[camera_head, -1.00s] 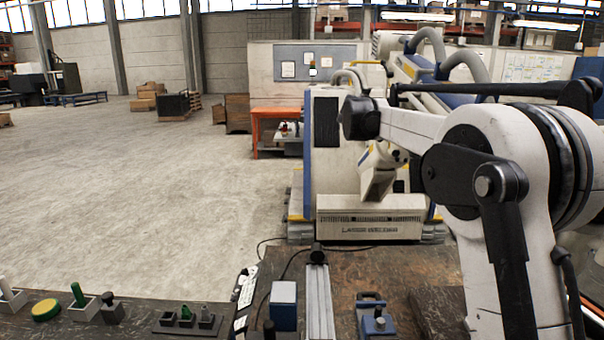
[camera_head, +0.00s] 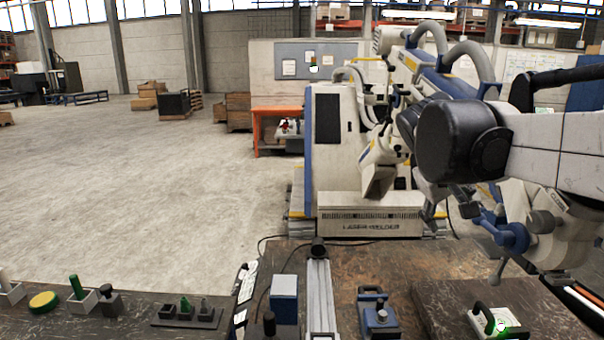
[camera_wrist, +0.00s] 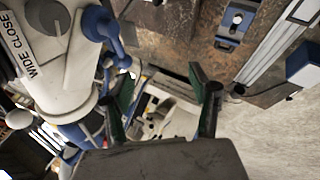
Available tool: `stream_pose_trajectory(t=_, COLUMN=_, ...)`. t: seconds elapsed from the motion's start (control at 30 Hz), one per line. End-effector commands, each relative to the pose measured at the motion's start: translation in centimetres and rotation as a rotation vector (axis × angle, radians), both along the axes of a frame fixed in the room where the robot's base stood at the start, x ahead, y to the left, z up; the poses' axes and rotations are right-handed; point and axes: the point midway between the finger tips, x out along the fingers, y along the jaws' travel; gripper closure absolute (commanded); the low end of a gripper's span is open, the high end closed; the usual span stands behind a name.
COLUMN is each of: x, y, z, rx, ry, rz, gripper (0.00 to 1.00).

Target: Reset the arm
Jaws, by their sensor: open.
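A white-and-blue jointed assembly that looks like the microscope arm (camera_head: 550,228) hangs over the right side of the bench in the head view, with blue levers on it. In the wrist view a white round housing (camera_wrist: 60,65) marked "WIDE CLOSE", with blue handles (camera_wrist: 100,22), fills the left side. My gripper (camera_wrist: 160,80) shows its two dark green-padded fingers spread apart with nothing between them. The housing is to the left of the fingers, and I cannot tell the distance. In the head view my own arm covers the upper right, and I cannot make out the gripper there.
The brown bench (camera_head: 415,262) holds a metal rail (camera_head: 320,298), a blue block (camera_head: 285,300), a blue clamp device (camera_head: 376,318) and a white-green handled device (camera_head: 496,322). A laser welder (camera_head: 370,215) stands behind. The floor (camera_head: 150,200) at left is open.

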Motion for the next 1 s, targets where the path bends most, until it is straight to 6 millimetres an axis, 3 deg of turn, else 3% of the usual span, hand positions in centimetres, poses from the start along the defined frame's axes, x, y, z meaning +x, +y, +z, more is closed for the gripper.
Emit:
stream_pose_trajectory(t=0.03, x=-1.7, y=0.5, z=-1.1, rx=0.035, ry=-0.015, rz=0.001, gripper=0.44)
stream_pose_trajectory(t=0.2, x=-6.4, y=2.4, z=-4.3, rx=0.161, ry=-0.068, rz=0.001, gripper=0.44)
stream_pose_trajectory(t=0.6, x=-16.2, y=7.2, z=-13.0, rx=0.449, ry=-0.198, rz=-0.02, gripper=0.44)
stream_pose_trajectory(t=0.8, x=-18.9, y=8.7, z=-15.9, rx=0.544, ry=-0.243, rz=-0.034, gripper=0.44)
stream_pose_trajectory(t=1.0, x=-19.6, y=9.2, z=-16.7, rx=0.572, ry=-0.256, rz=-0.039, gripper=0.44)
